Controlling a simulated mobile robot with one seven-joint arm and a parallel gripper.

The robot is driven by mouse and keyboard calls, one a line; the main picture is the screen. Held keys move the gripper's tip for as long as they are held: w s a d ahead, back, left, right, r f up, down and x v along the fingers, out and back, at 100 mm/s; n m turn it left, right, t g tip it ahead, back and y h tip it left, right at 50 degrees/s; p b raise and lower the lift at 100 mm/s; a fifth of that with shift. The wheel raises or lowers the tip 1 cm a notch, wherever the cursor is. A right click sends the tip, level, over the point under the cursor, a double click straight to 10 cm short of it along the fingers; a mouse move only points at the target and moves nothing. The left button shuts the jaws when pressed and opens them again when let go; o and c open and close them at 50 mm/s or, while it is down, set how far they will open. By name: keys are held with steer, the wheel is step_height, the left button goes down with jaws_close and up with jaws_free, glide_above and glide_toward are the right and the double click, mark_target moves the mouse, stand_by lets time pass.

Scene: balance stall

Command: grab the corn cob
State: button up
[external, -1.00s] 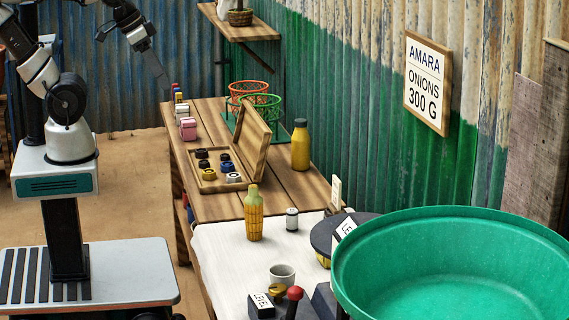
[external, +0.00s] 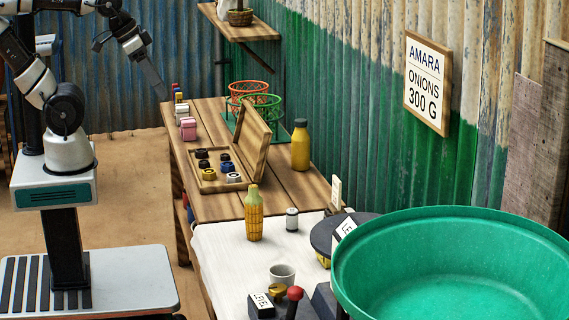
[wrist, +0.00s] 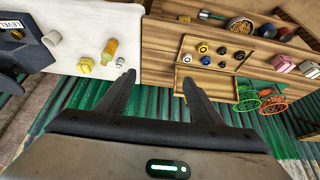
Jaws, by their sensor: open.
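The corn cob (external: 254,215) is yellow with a pale greenish tip. It stands upright on the white-covered part of the bench in the external view. In the wrist view the corn cob (wrist: 110,48) shows upper left, beyond the left fingertip. My gripper (wrist: 159,78) is open with nothing between its fingers. It is raised and well apart from the corn cob, near the upper left of the external view.
A yellow bottle (external: 300,145) and an open wooden case (external: 252,140) are behind. A large green basin (external: 450,225) fills the lower right.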

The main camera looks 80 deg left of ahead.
stand_by(0.5)
steer(key=shift+c, duration=1)
